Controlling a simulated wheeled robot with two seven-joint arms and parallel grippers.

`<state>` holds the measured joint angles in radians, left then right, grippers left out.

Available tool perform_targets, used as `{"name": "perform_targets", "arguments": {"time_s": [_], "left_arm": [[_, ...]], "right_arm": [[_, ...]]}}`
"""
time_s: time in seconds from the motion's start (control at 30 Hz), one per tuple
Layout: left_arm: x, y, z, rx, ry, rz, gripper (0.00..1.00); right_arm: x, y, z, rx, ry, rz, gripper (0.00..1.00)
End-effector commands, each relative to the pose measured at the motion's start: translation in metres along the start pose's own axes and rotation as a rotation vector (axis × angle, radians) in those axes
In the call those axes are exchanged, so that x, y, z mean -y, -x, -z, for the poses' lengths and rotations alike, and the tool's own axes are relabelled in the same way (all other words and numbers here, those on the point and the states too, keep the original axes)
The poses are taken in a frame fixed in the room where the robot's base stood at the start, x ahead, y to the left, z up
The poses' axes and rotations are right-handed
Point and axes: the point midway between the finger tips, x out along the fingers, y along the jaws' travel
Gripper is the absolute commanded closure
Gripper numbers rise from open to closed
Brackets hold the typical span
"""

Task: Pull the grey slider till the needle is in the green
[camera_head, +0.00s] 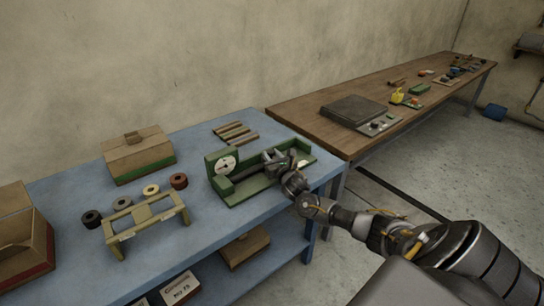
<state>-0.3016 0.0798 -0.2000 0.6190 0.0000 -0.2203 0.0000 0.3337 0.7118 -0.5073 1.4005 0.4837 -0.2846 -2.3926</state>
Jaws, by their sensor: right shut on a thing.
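A green gauge fixture (244,194) stands on the blue table, with an upright block at its left end. A round white dial (227,165) is on that block; its needle is too small to read against any green zone. My right gripper (270,158) reaches in from the right, over the fixture's trough, and is shut on the grey slider, which is mostly hidden by the fingers. The gripper is to the right of the dial and apart from it. My left gripper is not in view.
A yellowish stand (145,216) with several small rolls behind it is left of the fixture. Cardboard boxes (138,153) stand at the back and left. Several strips (235,133) lie behind the fixture. A wooden bench (300,107) with tools adjoins on the right.

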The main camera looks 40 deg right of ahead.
Motion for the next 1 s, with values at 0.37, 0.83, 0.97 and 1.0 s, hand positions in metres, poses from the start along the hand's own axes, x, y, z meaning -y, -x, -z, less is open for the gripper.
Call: {"name": "perform_targets", "arguments": {"time_s": [0.37, 0.83, 0.97, 1.0], "left_arm": [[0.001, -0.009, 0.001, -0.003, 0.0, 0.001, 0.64], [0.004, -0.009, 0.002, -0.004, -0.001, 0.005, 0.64], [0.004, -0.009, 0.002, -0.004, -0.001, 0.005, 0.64], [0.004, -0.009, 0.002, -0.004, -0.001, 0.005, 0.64]], "right_arm": [[0.033, -0.009, 0.001, 0.002, 0.006, 0.006, 1.0], [0.043, -0.011, -0.001, 0.001, 0.0, 0.004, 0.55], [0.042, -0.012, -0.001, 0.001, 0.0, 0.002, 0.48], [0.042, -0.012, -0.001, 0.001, 0.0, 0.001, 0.48]]}}
